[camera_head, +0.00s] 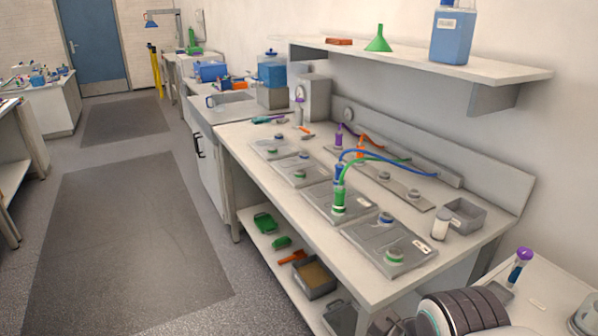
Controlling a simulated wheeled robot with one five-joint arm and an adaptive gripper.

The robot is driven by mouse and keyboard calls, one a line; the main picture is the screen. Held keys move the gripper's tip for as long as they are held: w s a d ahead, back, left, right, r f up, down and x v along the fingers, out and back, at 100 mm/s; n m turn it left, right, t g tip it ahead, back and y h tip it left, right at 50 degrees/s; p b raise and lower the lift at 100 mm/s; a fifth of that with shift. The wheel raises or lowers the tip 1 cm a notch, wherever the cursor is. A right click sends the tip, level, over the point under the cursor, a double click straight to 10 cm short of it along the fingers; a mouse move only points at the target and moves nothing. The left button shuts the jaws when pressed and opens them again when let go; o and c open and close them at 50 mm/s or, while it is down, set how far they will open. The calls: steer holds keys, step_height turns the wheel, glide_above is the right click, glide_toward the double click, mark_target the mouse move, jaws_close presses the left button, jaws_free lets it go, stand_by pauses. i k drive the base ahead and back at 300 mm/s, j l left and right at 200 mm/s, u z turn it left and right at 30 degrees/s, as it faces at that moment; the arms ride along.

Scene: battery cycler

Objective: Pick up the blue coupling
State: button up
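The blue coupling (337,173) stands on the bench at the end of a blue hose (395,163), which arcs to the rail at the back right. A green coupling (339,198) stands just in front and partly hides its lower part, so I cannot tell how it is seated. Both are over a grey plate (318,203) with round ports. The front plate (365,240) has a blue-ringed port (386,218) and a green-ringed port (394,255).
An orange coupling (361,146) and purple coupling (339,135) stand behind. A white bottle (441,223) and grey bin (464,215) are at right. A wall shelf (480,68) overhangs the bench's back. The floor mat (130,245) at left is clear.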

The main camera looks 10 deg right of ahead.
mark_target(339, 167)
steer(key=j+u, duration=0.1)
steer(key=j, duration=0.25)
steer(key=i+j+u, duration=0.1)
steer(key=j, duration=0.25)
steer(key=i+j+u, duration=0.2)
steer(key=i+j, duration=0.3)
steer(key=i+j+u, duration=0.25)
steer(key=i+j, duration=0.15)
steer(key=i, duration=0.2)
steer(key=i+l+u, duration=0.35)
steer(key=i+l, duration=0.5)
steer(key=l+u, duration=0.15)
steer(key=l, duration=0.45)
steer(key=i, duration=0.1)
